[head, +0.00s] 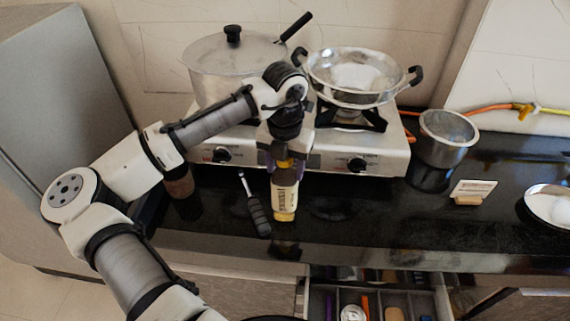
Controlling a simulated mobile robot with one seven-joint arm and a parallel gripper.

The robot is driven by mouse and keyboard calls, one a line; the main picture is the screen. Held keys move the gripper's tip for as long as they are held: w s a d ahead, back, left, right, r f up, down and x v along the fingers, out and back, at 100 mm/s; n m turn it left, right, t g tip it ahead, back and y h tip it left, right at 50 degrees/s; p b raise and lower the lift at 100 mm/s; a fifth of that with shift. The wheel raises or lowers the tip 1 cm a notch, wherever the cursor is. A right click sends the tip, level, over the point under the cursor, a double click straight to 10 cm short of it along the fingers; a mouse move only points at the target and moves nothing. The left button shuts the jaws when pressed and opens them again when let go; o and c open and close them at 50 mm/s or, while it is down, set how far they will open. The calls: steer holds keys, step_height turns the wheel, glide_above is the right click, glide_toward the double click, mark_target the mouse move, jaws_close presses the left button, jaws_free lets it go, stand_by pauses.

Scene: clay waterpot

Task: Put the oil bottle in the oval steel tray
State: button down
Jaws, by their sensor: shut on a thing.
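The oil bottle (284,197) is a yellow bottle with a pale label and hangs upright below my gripper (284,163) in the middle of the head view. My gripper points down and is shut on the bottle's top. I cannot tell whether the bottle's base touches the black counter. The oval steel tray (535,207) lies on the counter at the right edge, well right of the bottle, partly cut off. A white roundish thing (562,211) lies in it.
A black-handled utensil (253,208) lies just left of the bottle. A stove (390,150) with a lidded pot (215,65) and a steel wok (352,75) stands behind. A steel cup (446,140) and small card stand (470,192) are towards the tray. An open drawer (380,300) is below.

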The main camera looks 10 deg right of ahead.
steer(key=shift+f, duration=0.15)
steer(key=c, duration=0.5)
jaws_free()
